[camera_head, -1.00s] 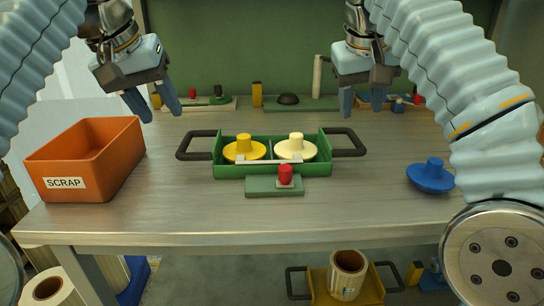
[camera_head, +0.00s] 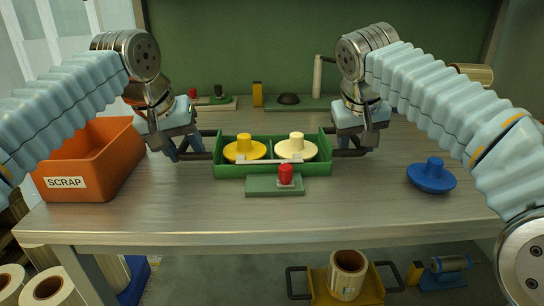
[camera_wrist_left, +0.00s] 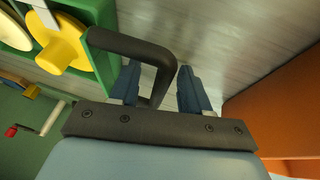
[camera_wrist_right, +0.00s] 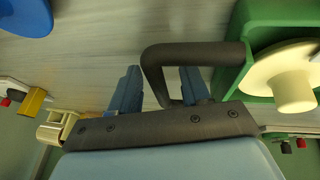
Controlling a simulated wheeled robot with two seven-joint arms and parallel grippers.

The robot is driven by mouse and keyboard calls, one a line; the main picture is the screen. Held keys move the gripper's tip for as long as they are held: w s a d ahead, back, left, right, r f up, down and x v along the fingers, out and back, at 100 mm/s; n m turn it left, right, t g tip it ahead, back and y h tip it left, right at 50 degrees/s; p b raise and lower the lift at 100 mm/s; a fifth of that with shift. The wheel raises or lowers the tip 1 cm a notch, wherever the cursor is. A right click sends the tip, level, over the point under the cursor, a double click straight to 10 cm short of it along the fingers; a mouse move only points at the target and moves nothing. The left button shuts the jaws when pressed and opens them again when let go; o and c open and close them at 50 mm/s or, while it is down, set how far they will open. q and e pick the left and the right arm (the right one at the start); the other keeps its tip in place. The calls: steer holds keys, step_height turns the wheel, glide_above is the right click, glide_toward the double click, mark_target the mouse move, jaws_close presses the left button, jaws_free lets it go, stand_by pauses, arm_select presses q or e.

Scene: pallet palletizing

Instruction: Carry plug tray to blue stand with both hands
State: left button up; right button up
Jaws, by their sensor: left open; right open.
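The green plug tray (camera_head: 222,170) sits on the table and holds a yellow plug (camera_head: 244,149) and a cream plug (camera_head: 296,147). It has a dark handle at each end. My left gripper (camera_head: 190,157) is open at the left handle (camera_wrist_left: 130,42); in the left wrist view the handle's outer bar lies between the fingers. My right gripper (camera_head: 352,150) is open at the right handle (camera_wrist_right: 200,53); in the right wrist view its outer bar lies between the fingers. I cannot clearly make out a blue stand; a blue object (camera_head: 138,277) shows partly below the table at left.
An orange scrap bin (camera_head: 85,183) stands close by my left arm. A small green block with a red knob (camera_head: 286,174) is in front of the tray. A blue plug (camera_head: 432,177) lies at right. Fixtures line the back. A yellow tray (camera_head: 371,285) is below the table.

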arm_select(q)
steer(key=shift+c, duration=0.4)
arm_select(e)
steer(key=shift+c, duration=0.4)
arm_select(q)
jaws_close()
arm_select(e)
jaws_close()
arm_select(q)
steer(key=shift+r, duration=0.1)
arm_select(e)
steer(key=shift+r, duration=0.1)
